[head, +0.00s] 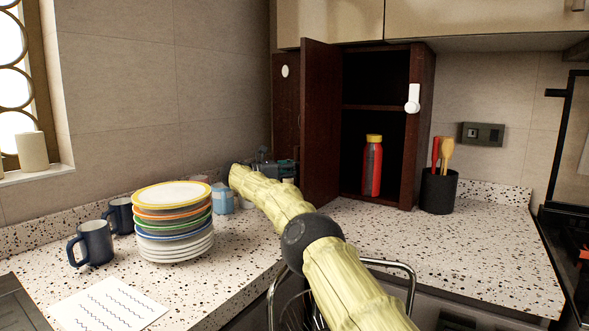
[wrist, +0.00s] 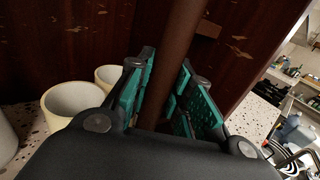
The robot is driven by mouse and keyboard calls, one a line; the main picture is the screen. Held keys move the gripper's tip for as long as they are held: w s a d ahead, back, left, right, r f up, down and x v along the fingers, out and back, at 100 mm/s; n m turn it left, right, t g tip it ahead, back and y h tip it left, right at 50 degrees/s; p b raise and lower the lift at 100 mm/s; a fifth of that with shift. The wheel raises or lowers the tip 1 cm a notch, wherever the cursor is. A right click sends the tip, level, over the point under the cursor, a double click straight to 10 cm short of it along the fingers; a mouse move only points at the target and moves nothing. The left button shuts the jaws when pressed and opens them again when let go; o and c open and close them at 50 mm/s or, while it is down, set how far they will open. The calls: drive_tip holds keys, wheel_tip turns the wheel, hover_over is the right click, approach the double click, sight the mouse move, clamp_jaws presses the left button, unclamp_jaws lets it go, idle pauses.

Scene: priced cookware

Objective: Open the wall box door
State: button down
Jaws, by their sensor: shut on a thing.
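The wall box (head: 421,130) is dark brown wood and stands on the speckled counter under the upper cabinets. Its door (head: 320,120) is swung well open to the left, showing a shelf and a red bottle (head: 372,168) with a yellow cap inside. My gripper (head: 272,165) is at the far left side of the door, partly hidden behind my arm. In the wrist view, its teal-padded fingers are closed around a brown upright bar (wrist: 177,50), apparently the door's handle. Dark wood fills the background there. The exact contact is hard to see in the head view.
A stack of plates (head: 174,225), blue mugs (head: 92,243) and a light blue carton (head: 223,198) stand left of my arm. A black utensil holder (head: 438,190) stands right of the box. Cream cups (wrist: 75,100) sit close to my gripper. The right counter is mostly clear.

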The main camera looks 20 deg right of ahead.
idle(0.4)
drive_tip(key=c, duration=1.3)
unclamp_jaws()
drive_tip(key=shift+s+t, duration=0.2)
drive_tip(key=shift+t, duration=0.1)
